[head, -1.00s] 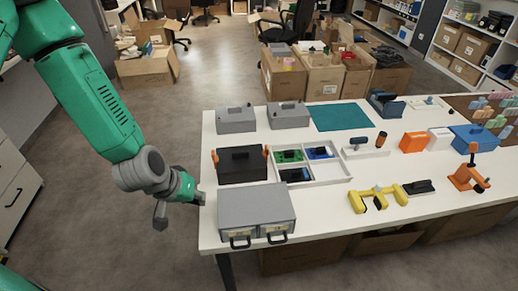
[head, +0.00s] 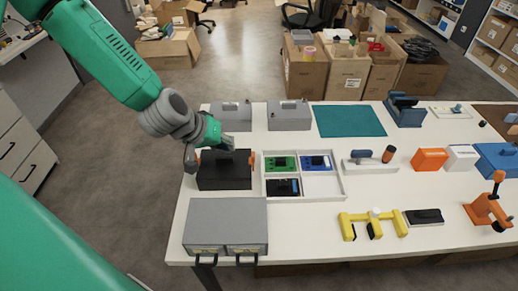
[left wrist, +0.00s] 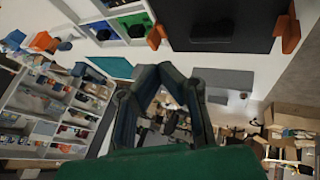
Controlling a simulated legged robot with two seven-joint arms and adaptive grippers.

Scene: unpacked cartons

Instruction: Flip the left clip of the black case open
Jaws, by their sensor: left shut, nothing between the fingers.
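The black case (head: 224,176) sits closed on the white table in the head view, with an orange clip (head: 252,161) at its right side. Its left clip is mostly hidden behind my left gripper (head: 208,153) there. The left wrist view shows the case (left wrist: 222,22) inverted at the top, the left clip (left wrist: 287,32) at its right and the right clip (left wrist: 157,36) at its left. My left gripper (left wrist: 173,78) is shut and empty, over the case's back left part; contact cannot be told. My right gripper is not in view.
A grey case (head: 226,218) stands in front of the black case, and two grey boxes (head: 231,116) (head: 289,115) stand behind it. A white divided tray (head: 341,186) with circuit boards is close on the right. A teal mat (head: 348,121) lies farther back.

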